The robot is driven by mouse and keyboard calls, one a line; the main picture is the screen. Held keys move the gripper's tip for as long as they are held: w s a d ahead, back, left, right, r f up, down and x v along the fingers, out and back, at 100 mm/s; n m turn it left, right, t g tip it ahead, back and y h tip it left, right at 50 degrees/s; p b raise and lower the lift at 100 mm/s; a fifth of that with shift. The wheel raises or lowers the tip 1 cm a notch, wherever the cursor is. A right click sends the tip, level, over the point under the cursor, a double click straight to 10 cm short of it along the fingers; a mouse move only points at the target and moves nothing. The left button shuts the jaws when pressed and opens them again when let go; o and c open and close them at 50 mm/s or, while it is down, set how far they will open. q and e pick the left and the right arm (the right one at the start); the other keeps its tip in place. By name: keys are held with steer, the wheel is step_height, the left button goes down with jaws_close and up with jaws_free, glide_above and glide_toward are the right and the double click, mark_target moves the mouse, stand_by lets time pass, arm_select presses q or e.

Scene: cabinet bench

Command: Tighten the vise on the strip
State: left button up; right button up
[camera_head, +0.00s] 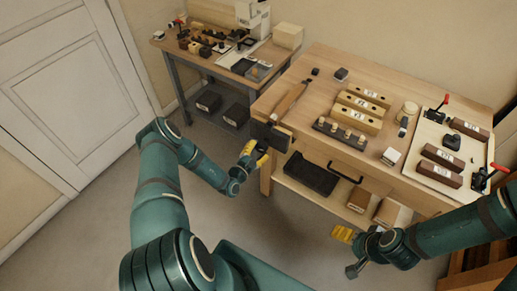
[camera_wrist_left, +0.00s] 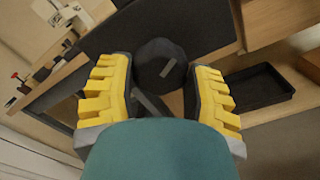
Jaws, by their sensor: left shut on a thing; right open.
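The dark vise (camera_head: 271,135) is fixed at the front left corner of the workbench. A long wooden strip (camera_head: 291,101) reaches from the vise back over the bench top. My left gripper (camera_head: 256,154) is at the front of the vise. In the left wrist view its yellow fingers stand on either side of a dark round knob (camera_wrist_left: 160,66), and it is shut on this vise handle. A thin dark bar (camera_wrist_left: 150,103) shows below the knob. The jaw contact on the strip is hidden. My right gripper (camera_head: 347,250) is open and empty, low in front of the bench.
The workbench (camera_head: 325,80) carries several labelled wooden blocks (camera_head: 360,109), a peg rack (camera_head: 341,135) and a board with red-handled clamps (camera_head: 435,165). A black tray (camera_head: 311,175) sits on the shelf below. A side table (camera_head: 200,65) stands behind left. The floor at left is clear.

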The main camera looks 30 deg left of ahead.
arm_select(q)
steer(key=m+p, duration=0.1)
steer(key=m, duration=0.1)
steer(key=shift+r+m, duration=0.1)
steer(key=shift+m, duration=0.2)
steer(key=shift+w+m+p, duration=0.1)
steer(key=shift+m+p, duration=0.25)
steer(key=shift+m, duration=0.35)
steer(key=shift+m+p, duration=0.5)
steer(key=shift+m, duration=1.5)
